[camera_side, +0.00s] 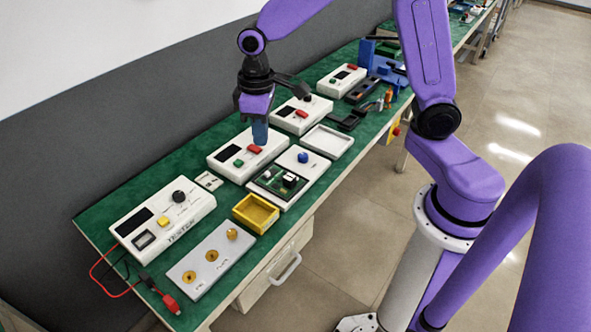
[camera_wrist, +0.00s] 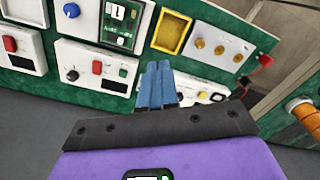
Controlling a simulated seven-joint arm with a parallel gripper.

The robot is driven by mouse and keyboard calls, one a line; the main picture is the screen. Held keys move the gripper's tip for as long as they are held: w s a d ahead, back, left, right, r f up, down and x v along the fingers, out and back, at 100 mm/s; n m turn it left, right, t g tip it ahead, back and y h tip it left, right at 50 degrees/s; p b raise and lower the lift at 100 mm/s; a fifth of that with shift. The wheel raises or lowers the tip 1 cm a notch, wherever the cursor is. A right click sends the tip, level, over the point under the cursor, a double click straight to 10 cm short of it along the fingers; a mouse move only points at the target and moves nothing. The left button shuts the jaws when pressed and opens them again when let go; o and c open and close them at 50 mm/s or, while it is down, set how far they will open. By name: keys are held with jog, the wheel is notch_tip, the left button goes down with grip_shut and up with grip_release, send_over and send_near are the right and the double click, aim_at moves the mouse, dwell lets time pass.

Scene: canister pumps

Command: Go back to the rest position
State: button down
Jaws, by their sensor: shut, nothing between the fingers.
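My gripper (camera_side: 260,138) hangs over the bench at the end of my purple arm. Its blue fingers are together with nothing between them. In the side view they appear in front of a white control box (camera_side: 222,163) with red and green buttons, and hide part of it. I cannot tell the exact height, but I see no contact. In the wrist view the closed fingers (camera_wrist: 158,68) point toward the row of devices, and nothing is held.
A white tester (camera_side: 150,215), a plate with brass knobs (camera_side: 211,262), a yellow tray (camera_side: 240,215) and a circuit-board fixture (camera_side: 285,196) stand on the green bench. A white tray (camera_side: 327,140) and more boxes lie farther back. Red and black leads (camera_side: 97,270) lie at the left.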

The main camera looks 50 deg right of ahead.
jog(key=s+d+r+n, duration=0.1)
jog(key=s+d+n, duration=0.1)
jog(key=s, duration=1)
jog(key=s+d+r+n, duration=0.2)
jog(key=s+n, duration=0.2)
jog(key=s, duration=0.8)
jog(key=shift+n, duration=0.3)
jog(key=w+a+n, duration=0.1)
jog(key=w+a, duration=0.1)
jog(key=w, duration=0.9)
jog(key=w+a+n, duration=0.2)
jog(key=w, duration=1)
jog(key=w+d+f+n, duration=0.1)
jog(key=w+d+f, duration=0.2)
jog(key=w+d, duration=0.3)
jog(key=w+d+f+n, duration=0.1)
jog(key=w+d+f, duration=0.2)
jog(key=w+d, duration=0.4)
jog(key=w, duration=0.5)
jog(key=shift+w+d+f, duration=0.15)
jog(key=shift+w+f, duration=0.1)
jog(key=shift+f, duration=0.1)
